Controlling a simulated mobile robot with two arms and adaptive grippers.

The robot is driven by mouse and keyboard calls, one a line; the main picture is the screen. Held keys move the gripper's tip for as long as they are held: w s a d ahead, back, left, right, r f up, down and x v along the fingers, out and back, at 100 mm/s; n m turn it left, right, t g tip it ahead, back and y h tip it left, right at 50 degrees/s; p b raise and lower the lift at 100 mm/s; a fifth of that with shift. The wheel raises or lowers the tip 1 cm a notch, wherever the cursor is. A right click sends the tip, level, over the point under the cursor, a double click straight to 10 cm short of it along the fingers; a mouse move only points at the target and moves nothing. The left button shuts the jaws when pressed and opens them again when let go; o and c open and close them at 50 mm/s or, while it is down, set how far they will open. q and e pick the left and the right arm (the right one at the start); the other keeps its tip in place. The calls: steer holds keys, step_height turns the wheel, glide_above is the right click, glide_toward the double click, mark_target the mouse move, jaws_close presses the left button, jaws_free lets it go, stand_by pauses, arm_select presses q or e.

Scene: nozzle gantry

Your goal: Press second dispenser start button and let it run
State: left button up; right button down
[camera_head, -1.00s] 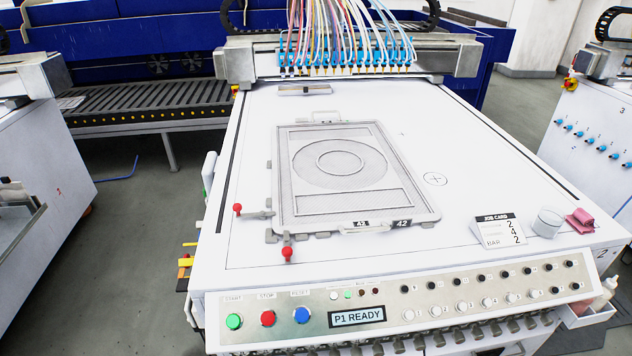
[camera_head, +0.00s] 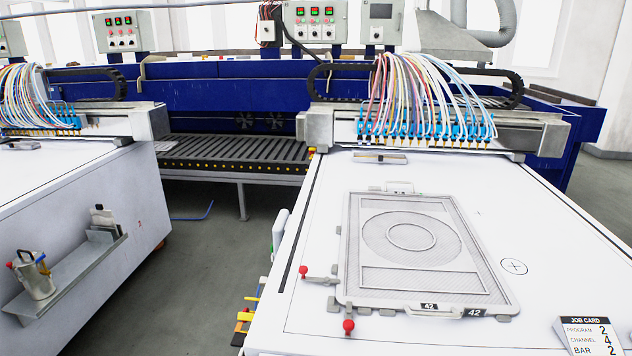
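The dispenser (camera_head: 300,300) on the right is a white table with a nozzle gantry (camera_head: 430,128) across its back, fed by coloured tubes. A framed screen tray (camera_head: 366,285) marked 42 lies on it, with red-knobbed clamps (camera_head: 349,326) at its front left corner. A job card (camera_head: 592,338) stands at the bottom right, reading program 2, channel 4, bar 2. The front panel with its start button is out of this view. Another white dispenser (camera_head: 100,200) with its own gantry stands on the left. Neither of my grippers shows.
A blue conveyor oven (camera_head: 215,95) runs behind, with control boxes (camera_head: 316,22) above. Grey floor (camera_head: 195,260) is free between the two dispensers.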

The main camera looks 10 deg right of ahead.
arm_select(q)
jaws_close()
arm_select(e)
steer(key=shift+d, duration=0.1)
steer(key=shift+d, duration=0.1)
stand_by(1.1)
